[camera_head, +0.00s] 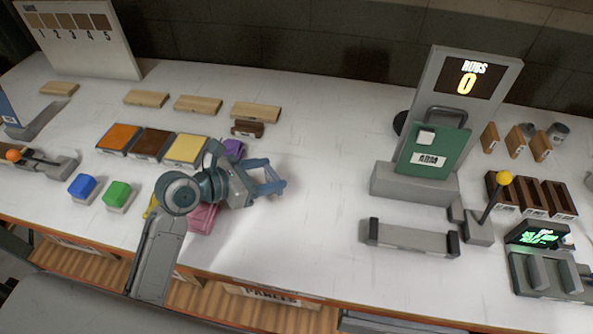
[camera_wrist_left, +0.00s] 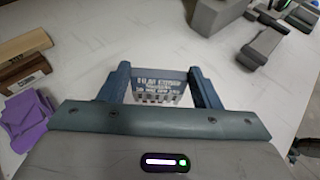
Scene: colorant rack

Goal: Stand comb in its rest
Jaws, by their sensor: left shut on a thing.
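My left gripper (camera_head: 268,178) is over the open middle of the white table. In the left wrist view the gripper (camera_wrist_left: 162,84) is shut on the comb (camera_wrist_left: 158,88), a pale grey-blue piece with small lettering and a row of teeth. In the head view I cannot make the comb out clearly between the fingers. A low grey bar with dark upright ends (camera_head: 410,237), which looks like the rest, lies to the right of the gripper and apart from it. It also shows in the left wrist view (camera_wrist_left: 262,46). My right gripper is not in view.
A grey stand with a green card (camera_head: 433,148) rises behind the bar. A yellow-knobbed lever (camera_head: 490,205) stands right of it. Orange, brown and yellow blocks (camera_head: 185,149), plus purple pieces (camera_wrist_left: 25,122), lie left. The table between gripper and bar is clear.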

